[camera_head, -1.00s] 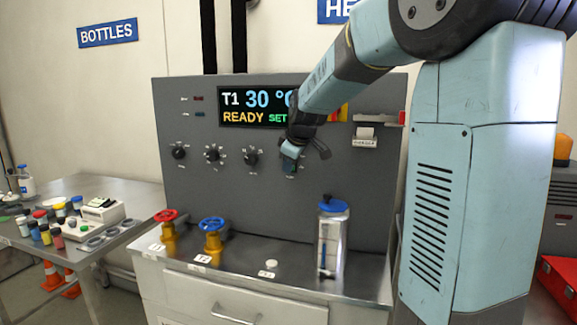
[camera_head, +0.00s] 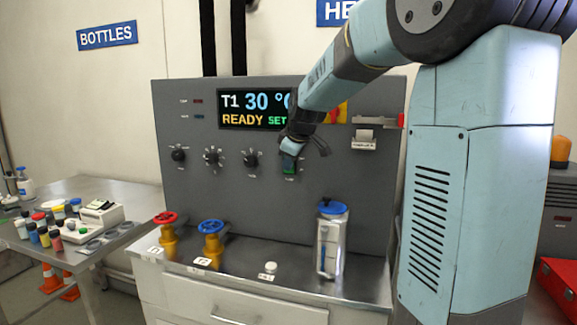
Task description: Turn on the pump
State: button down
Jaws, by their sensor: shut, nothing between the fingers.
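The grey control panel (camera_head: 225,210) stands on the bench, with a display (camera_head: 250,109) reading "T1 30 °C", "READY" and "SET", partly hidden by my arm. A small switch (camera_head: 289,168) to the right of the three black knobs shows green; its label is too small to read. My gripper (camera_head: 291,149) is shut and empty, just above this switch and partly in front of it. I cannot tell whether it touches the switch.
Three black knobs (camera_head: 251,159) line the panel. A red-wheeled valve (camera_head: 167,235), a blue-wheeled valve (camera_head: 212,240) and a blue-lidded clear vessel (camera_head: 330,238) stand on the bench. A side table (camera_head: 115,190) at left holds bottles. The bench front is mostly clear.

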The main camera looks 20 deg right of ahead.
jog(key=shift+r, duration=0.1)
jog(key=s+a+r, duration=0.2)
jog(key=s+r, duration=0.5)
jog(key=s, duration=0.3)
jog(key=shift+r, duration=0.15)
dwell(0.4)
jog(key=s+f+m, duration=0.5)
jog(key=s, duration=0.8)
jog(key=s+d+f+m+g, duration=0.1)
jog(key=s+f+m, duration=0.4)
jog(key=s, duration=0.8)
jog(key=shift+d+f+h, duration=0.15)
jog(key=shift+f+h, duration=0.25)
jog(key=shift+f, duration=0.35)
jog(key=shift+s, duration=0.1)
dwell(2.0)
